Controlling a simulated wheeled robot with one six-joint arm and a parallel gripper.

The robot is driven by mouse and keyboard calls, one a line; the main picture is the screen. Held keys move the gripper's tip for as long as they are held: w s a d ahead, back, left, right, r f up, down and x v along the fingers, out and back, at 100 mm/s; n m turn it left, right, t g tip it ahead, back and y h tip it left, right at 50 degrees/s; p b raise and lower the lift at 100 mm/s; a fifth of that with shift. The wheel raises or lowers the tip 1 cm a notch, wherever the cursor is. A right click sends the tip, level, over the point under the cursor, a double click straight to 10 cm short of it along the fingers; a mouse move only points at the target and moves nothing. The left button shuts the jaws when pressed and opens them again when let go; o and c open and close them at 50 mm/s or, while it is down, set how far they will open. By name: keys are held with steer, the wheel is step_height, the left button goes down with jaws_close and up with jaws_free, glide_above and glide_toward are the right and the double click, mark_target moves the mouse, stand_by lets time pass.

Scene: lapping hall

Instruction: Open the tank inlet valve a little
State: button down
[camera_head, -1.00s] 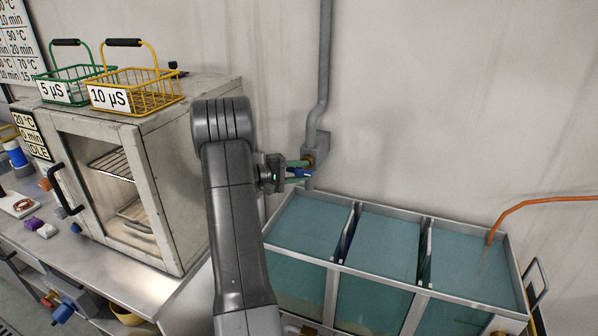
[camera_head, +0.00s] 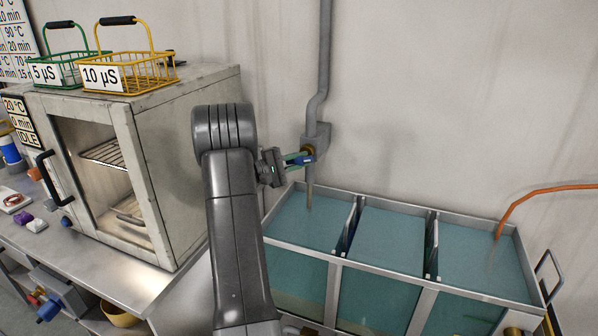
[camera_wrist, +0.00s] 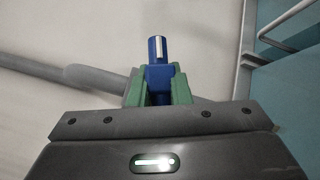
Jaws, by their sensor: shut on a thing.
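The tank inlet valve (camera_head: 317,138) sits on the grey pipe on the wall, above the left compartment of the tank (camera_head: 352,265). Its blue handle (camera_wrist: 157,50), with a pale stripe, stands up between the green fingers of my gripper (camera_wrist: 159,88) in the wrist view. In the head view my gripper (camera_head: 299,157) reaches the valve from the left and is shut on the handle. The spout (camera_head: 309,180) points down at the left compartment. I cannot tell whether water runs from it. The fingers hide part of the handle and valve body.
An oven (camera_head: 150,165) stands on the steel bench at left, with a green basket (camera_head: 62,72) and a yellow basket (camera_head: 135,78) on top. An orange hose (camera_head: 545,190) hangs into the right compartment. The wall right of the valve is clear.

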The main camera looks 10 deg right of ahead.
mark_target(294, 162)
steer(key=shift+f+n+t+h+b, duration=0.1)
steer(key=shift+n+t+h+b, duration=0.25)
steer(key=shift+n+b, duration=0.2)
steer(key=c, duration=1.3)
jaws_free()
steer(key=shift+c, duration=0.2)
steer(key=shift+a, duration=0.1)
steer(key=b+v, duration=0.1)
steer(key=v, duration=0.6)
steer(key=shift+a, duration=0.2)
